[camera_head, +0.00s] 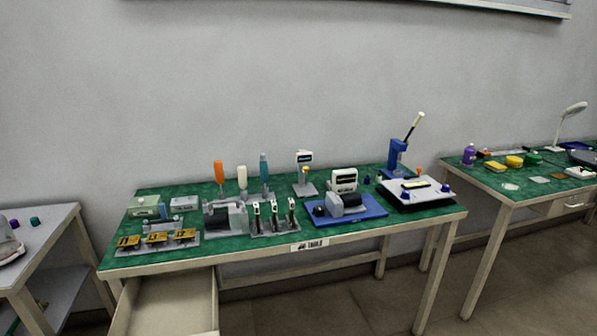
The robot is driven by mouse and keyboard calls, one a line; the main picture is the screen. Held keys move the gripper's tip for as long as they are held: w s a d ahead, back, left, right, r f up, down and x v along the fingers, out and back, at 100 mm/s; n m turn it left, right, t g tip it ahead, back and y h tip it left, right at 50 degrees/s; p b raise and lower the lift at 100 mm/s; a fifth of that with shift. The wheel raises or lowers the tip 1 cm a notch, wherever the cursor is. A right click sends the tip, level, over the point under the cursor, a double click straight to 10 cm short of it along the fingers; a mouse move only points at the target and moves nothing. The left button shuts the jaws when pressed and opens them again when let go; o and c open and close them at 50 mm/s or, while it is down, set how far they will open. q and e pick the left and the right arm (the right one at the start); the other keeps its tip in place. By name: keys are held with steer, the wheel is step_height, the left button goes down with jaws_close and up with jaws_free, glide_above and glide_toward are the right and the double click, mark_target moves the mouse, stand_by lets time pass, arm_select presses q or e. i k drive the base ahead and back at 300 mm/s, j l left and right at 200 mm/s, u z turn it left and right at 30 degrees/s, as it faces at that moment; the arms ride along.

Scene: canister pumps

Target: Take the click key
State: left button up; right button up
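The green-topped table (290,238) stands in the middle of the head view. No item on it is clearly recognisable as the click key at this distance. Three upright handled tools stand at the back: orange (219,173), cream (242,178) and teal (264,170). A grey rack (160,247) at the front left carries yellow pieces with dark number-like marks. A grey stand (272,228) with several upright slim pieces is at the front middle. Neither of my grippers is in view.
A blue base (372,207) holds a grey device with a dark roller. A blue lever press (398,158) stands at the back right beside a white plate (427,190). An open drawer (168,305) juts out below the front left. Other tables flank both sides.

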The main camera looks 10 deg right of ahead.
mark_target(264, 178)
steer(key=i+l+u, duration=0.1)
steer(key=u, duration=0.35)
steer(key=i+l+u, duration=0.1)
steer(key=u, duration=0.3)
steer(key=i+l+u, duration=0.15)
steer(key=l+u, duration=0.1)
steer(key=l, duration=0.3)
steer(key=i+l+u, duration=0.15)
steer(key=l, duration=0.15)
